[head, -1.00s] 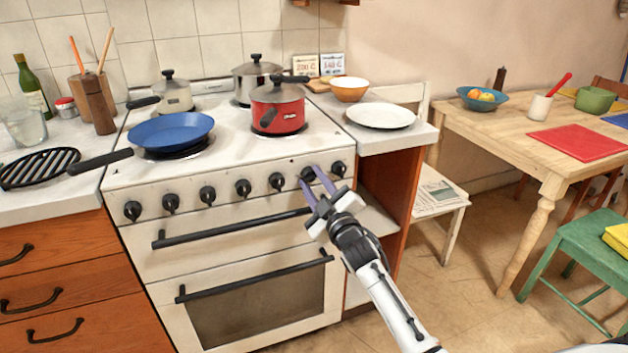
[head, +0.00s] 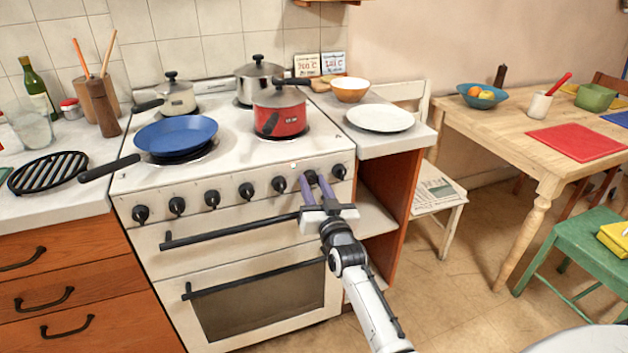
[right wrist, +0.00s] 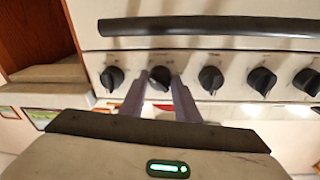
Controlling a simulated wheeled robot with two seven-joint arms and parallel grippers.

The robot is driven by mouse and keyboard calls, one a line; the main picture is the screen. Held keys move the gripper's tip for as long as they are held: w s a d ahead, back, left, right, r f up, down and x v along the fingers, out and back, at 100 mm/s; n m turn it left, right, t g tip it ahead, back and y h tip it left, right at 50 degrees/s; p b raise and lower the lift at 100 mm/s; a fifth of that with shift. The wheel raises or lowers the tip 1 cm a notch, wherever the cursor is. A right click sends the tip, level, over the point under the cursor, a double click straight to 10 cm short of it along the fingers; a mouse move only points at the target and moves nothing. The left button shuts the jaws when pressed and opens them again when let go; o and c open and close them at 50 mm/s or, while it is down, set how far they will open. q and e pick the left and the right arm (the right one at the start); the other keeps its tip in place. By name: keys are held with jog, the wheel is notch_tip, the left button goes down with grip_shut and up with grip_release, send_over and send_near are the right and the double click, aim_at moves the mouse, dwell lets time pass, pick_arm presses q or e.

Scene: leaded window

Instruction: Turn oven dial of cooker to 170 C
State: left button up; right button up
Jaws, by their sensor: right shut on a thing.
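The white cooker (head: 235,226) has a row of black dials along its front panel. My right gripper (head: 315,182) is shut on the dial second from the right (head: 311,177). In the right wrist view my right gripper (right wrist: 161,82) has its purple fingers on either side of that dial (right wrist: 160,76). The fingers hide part of the dial, and I cannot read its markings or setting. The rightmost dial (head: 338,171) is free beside the fingers; it also shows in the right wrist view (right wrist: 112,78). My left gripper is not in view.
Two black oven handles (head: 230,233) run below the dials. A blue frying pan (head: 176,134) and a red pot (head: 279,112) stand on the hob. A white plate (head: 380,118) lies on the right counter.

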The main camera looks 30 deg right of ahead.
jog(key=m+p, duration=0.1)
jog(key=m, duration=0.2)
jog(key=shift+m+g+p, duration=0.3)
jog(key=shift+m+p, duration=0.15)
jog(key=shift+m, duration=0.45)
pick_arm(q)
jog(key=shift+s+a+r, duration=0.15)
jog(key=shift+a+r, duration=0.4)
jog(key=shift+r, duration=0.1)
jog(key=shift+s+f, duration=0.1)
pick_arm(e)
jog(key=shift+m, duration=0.4)
jog(key=o, duration=1)
jog(key=shift+a, duration=0.1)
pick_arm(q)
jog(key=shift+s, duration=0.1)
pick_arm(e)
jog(key=shift+r, duration=0.1)
